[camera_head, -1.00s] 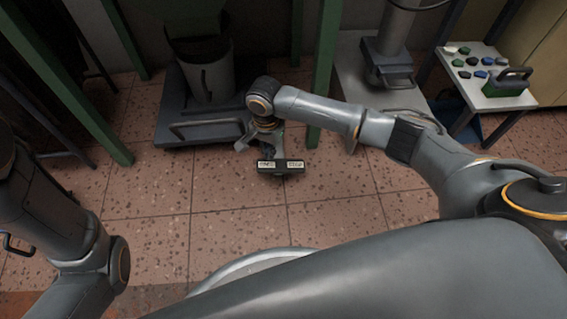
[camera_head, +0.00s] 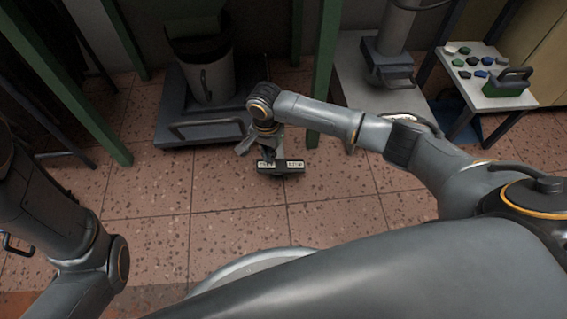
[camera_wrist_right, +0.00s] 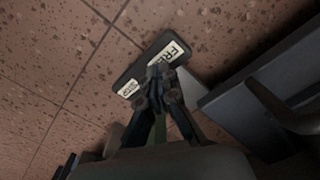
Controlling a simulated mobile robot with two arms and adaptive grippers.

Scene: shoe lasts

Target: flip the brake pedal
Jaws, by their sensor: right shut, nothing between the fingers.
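The brake pedal (camera_head: 281,168) is a short dark bar with two pale labels, low over the tiled floor in front of the dark platform. In the right wrist view the pedal (camera_wrist_right: 127,73) lies just beyond my fingertips, and one label seems to read FREE. My right gripper (camera_head: 267,152) points down at the pedal from behind it, its fingers closed together and empty. In the wrist view the closed fingertips (camera_wrist_right: 158,78) overlap the pedal's near edge between the labels; I cannot tell whether they touch it. My left gripper is out of view.
A dark wheeled-looking platform (camera_head: 172,125) with a handle and a grey bucket (camera_head: 210,84) stands behind. Green posts (camera_head: 324,75) rise near my right arm. A small table (camera_head: 482,98) with several coloured pieces stands at right. The front floor is clear.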

